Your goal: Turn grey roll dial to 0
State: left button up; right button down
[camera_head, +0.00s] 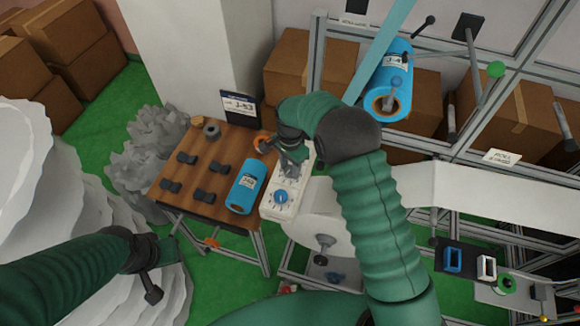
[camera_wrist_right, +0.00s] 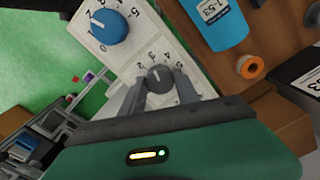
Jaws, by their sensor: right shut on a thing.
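The grey dial (camera_wrist_right: 159,78) sits on a white panel (camera_wrist_right: 196,72) with printed numbers around it. In the right wrist view its light pointer mark points roughly to the top of the picture; which number it meets is too small to tell. My right gripper (camera_wrist_right: 160,88) is shut on the grey dial, one finger on each side. In the head view my right gripper (camera_head: 291,160) comes down on the panel's far end and hides the dial. My left gripper (camera_head: 160,264) is low at the left, away from the panel; its fingers are unclear.
A blue dial (camera_wrist_right: 110,26) is on the same panel, beside the grey one. A wooden table (camera_head: 212,207) left of the panel holds several black clips, a blue roll (camera_head: 244,187) and a small sign (camera_head: 238,105). A metal frame with a blue roll (camera_head: 387,93) stands behind.

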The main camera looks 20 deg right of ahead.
jog(key=n+b, duration=0.1)
jog(key=n, duration=0.5)
jog(key=shift+w, duration=0.1)
jog(key=n, duration=1.1)
jog(key=shift+r+n, duration=0.1)
jog(key=shift+n, duration=0.3)
jog(key=n, duration=0.5)
jog(key=shift+n, duration=0.3)
jog(key=c, duration=1.1)
grip_release()
jog(key=shift+o, duration=1)
